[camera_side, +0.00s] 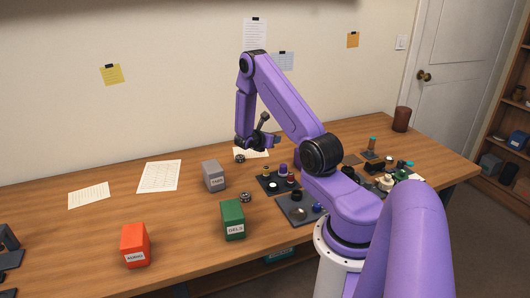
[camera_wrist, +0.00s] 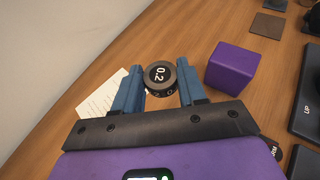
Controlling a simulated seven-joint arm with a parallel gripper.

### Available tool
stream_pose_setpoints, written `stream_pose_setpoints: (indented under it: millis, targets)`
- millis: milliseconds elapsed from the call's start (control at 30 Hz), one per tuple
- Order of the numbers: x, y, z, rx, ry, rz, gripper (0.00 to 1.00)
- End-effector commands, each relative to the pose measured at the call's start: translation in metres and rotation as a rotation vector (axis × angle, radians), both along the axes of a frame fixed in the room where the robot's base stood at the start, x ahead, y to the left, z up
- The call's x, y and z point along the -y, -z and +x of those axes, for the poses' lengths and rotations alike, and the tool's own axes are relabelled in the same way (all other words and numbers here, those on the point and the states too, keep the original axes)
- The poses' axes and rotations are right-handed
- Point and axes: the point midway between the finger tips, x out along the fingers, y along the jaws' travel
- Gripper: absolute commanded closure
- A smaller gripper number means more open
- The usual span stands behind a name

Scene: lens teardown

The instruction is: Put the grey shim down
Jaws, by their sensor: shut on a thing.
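The grey shim (camera_wrist: 160,78) is a dark grey round piece marked 0.2, seen in the wrist view between the two blue fingers. My gripper (camera_wrist: 160,72) is shut on it, one finger on each side. The gap between the shim and the table cannot be judged.
A purple block (camera_wrist: 232,68) stands right of the fingers in the wrist view. Grey (camera_side: 214,176), green (camera_side: 233,220) and orange (camera_side: 135,246) boxes stand on the table (camera_side: 185,220). Dark trays with small parts (camera_side: 296,209) are near my arm. The left table has clear room.

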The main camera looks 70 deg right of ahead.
Motion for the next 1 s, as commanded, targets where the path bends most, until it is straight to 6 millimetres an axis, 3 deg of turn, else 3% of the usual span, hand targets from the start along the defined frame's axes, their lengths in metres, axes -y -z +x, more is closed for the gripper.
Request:
stream_pose_setpoints:
  millis: [200,500,833,1000]
  targets:
    - [0.028,0.019,0.021,0.0,0.003,0.0,0.89]
    - [0.052,0.058,0.042,0.0,0.002,0.0,0.89]
    - [0.062,0.074,0.051,0.001,0.003,-0.001,0.89]
    - [0.062,0.096,0.05,-0.002,0.001,0.0,0.89]
